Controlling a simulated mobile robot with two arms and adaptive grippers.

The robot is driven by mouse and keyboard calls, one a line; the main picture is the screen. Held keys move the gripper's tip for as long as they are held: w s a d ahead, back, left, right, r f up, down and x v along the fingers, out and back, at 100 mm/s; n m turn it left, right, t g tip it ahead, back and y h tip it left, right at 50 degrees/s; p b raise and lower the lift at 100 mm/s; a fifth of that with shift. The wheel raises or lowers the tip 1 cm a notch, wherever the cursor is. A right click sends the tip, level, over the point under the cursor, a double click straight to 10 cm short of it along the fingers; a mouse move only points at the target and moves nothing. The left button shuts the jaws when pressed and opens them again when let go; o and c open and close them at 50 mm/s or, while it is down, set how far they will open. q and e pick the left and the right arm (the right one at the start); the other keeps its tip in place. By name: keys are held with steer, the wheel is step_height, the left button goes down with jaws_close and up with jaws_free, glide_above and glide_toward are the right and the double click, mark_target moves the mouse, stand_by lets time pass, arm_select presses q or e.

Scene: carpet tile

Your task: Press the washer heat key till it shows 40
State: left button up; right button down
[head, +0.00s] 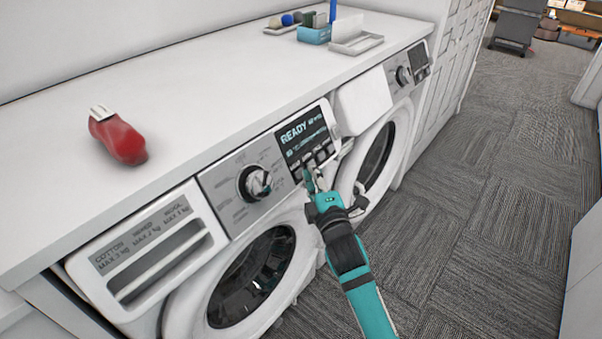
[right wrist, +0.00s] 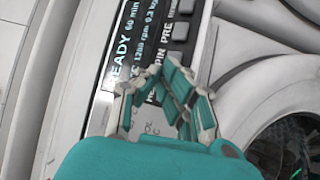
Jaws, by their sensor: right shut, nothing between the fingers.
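The left washer's panel has a dark display (head: 303,133) reading READY in light blue, with a row of small grey keys below it. In the right wrist view the display (right wrist: 122,45) shows READY, 60 min, rpm and kg text; the temperature figure is not readable. Key labels SPIN and PRE are legible beside their keys, with part of a label starting HE by the fingers. My right gripper (head: 311,177) is shut and empty, its fingertips (right wrist: 160,84) at the key row's left end, partly hiding the heat key. I cannot tell whether they touch it. My left gripper is out of view.
A round dial (head: 255,182) sits left of the display. A detergent drawer (head: 150,255) is farther left. A second machine (head: 372,148) stands to the right. A red object (head: 118,138) and a blue holder (head: 314,34) are on the white counter. Carpet floor lies open at right.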

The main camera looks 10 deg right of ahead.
steer(key=shift+w+a+f, duration=0.15)
steer(key=shift+w+a, duration=0.05)
steer(key=shift+w, duration=0.05)
stand_by(0.7)
steer(key=shift+s+d+r+p, duration=0.35)
steer(key=shift+s+d+p, duration=0.1)
steer(key=shift+s+p, duration=0.2)
steer(key=shift+w, duration=0.1)
steer(key=s+d+r+p, duration=0.1)
steer(key=p, duration=0.1)
steer(key=s+d+r+p, duration=0.1)
steer(key=s+p, duration=0.1)
steer(key=shift+s+d+r, duration=0.1)
steer(key=shift+s+d, duration=0.2)
steer(key=shift+d, duration=0.05)
